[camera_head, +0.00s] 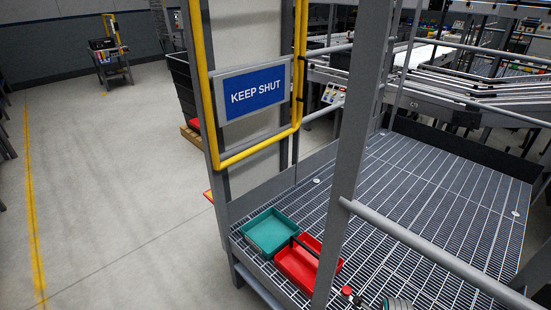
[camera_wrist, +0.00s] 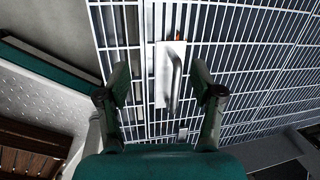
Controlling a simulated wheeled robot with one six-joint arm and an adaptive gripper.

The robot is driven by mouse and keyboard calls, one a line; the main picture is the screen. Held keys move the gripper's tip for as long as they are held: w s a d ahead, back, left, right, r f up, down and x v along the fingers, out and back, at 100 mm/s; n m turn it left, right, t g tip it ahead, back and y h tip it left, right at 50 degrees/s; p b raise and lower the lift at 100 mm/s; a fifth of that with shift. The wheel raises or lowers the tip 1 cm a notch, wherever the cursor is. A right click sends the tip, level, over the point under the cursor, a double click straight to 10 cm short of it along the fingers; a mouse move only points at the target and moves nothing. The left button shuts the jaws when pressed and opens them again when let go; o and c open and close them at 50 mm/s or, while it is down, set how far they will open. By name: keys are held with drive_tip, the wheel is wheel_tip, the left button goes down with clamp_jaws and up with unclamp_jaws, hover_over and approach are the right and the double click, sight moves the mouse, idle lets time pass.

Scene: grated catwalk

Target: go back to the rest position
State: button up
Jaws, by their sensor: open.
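My gripper (camera_wrist: 161,78) shows in the wrist view with its two fingers well apart and nothing held between them. Beyond the fingers, a pale metal plate with a grey bar-like handle (camera_wrist: 175,80) lies over the grating. It appears in line with the gap between the fingers; how far below them it is, I cannot tell. In the head view my gripper cannot be made out clearly.
The catwalk grating (camera_head: 430,190) is mostly clear. A teal tray (camera_head: 270,232) and a red tray (camera_head: 298,268) stand at its left edge. A grey post (camera_head: 350,150), a handrail (camera_head: 430,248) and a yellow-framed gate with a "KEEP SHUT" sign (camera_head: 254,91) stand nearby.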

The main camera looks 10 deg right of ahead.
drive_tip(key=s+a+f+n+t, duration=0.3)
drive_tip(key=s+a+n, duration=0.4)
drive_tip(key=s, duration=0.3)
drive_tip(key=s+a+r+n+t, duration=0.2)
drive_tip(key=s+a+r+n, duration=0.1)
drive_tip(key=s+n, duration=0.15)
drive_tip(key=s+a+r+n+t, duration=0.1)
drive_tip(key=s+a+r+n, duration=0.2)
drive_tip(key=s, duration=0.3)
drive_tip(key=s+a+r+n+t, duration=0.2)
drive_tip(key=s+r+n, duration=0.4)
drive_tip(key=r, duration=0.6)
drive_tip(key=s+a+r+n+t, duration=0.2)
drive_tip(key=s+r+n+t, duration=0.2)
drive_tip(key=r, duration=0.9)
drive_tip(key=s+n, duration=0.3)
drive_tip(key=s, duration=0.1)
drive_tip(key=shift+s+r+y, duration=0.15)
drive_tip(key=shift+y, duration=0.25)
